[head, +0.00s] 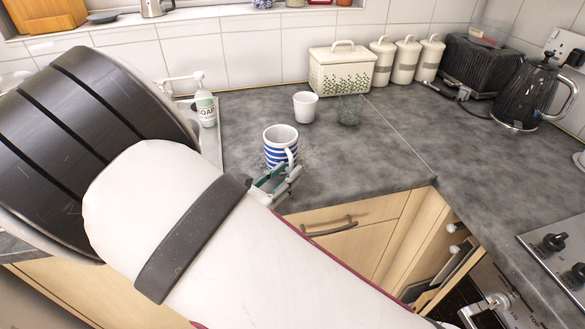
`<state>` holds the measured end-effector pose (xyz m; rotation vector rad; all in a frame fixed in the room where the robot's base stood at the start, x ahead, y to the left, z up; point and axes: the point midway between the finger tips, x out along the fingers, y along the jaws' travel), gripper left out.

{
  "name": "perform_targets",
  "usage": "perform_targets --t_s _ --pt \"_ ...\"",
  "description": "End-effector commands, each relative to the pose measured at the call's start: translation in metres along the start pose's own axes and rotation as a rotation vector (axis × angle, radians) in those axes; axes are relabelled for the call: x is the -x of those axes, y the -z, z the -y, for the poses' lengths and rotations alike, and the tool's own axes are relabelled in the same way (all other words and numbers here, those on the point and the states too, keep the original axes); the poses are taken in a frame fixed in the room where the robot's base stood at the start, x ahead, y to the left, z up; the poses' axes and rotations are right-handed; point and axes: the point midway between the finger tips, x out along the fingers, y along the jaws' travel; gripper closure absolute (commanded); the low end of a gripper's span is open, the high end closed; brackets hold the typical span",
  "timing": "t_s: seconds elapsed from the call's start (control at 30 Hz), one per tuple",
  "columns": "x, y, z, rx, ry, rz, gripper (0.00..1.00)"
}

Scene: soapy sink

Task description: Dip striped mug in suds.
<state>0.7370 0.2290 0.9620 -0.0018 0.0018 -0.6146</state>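The blue-and-white striped mug (276,153) appears upright on the grey counter, just right of the sink. Its handle faces the front right. My gripper (279,182) is at the mug's near side, close below the handle. Its fingers are small in view and partly hidden by my arm, so I cannot tell whether they touch or hold the handle. The sink (212,146) shows only as a strip of its right rim. My arm hides the basin, and no suds are visible.
A soap bottle (205,108) stands by the tap (182,80). A plain white cup (305,107) and a clear glass (349,110) stand behind the mug. A bread bin (341,72), canisters, a toaster (480,64) and a kettle (531,95) line the back. The counter right of the mug is clear.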

Motion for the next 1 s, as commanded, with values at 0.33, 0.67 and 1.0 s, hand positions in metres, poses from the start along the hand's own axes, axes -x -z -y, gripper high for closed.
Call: perform_targets --t_s 0.33,0.67,1.0 --pt "0.075 -0.008 -0.002 -0.002 -0.001 0.000 0.72" --pt "0.107 -0.009 -0.002 -0.003 0.003 0.002 0.72" --pt "0.102 -0.013 0.004 -0.019 0.034 -0.015 0.72"
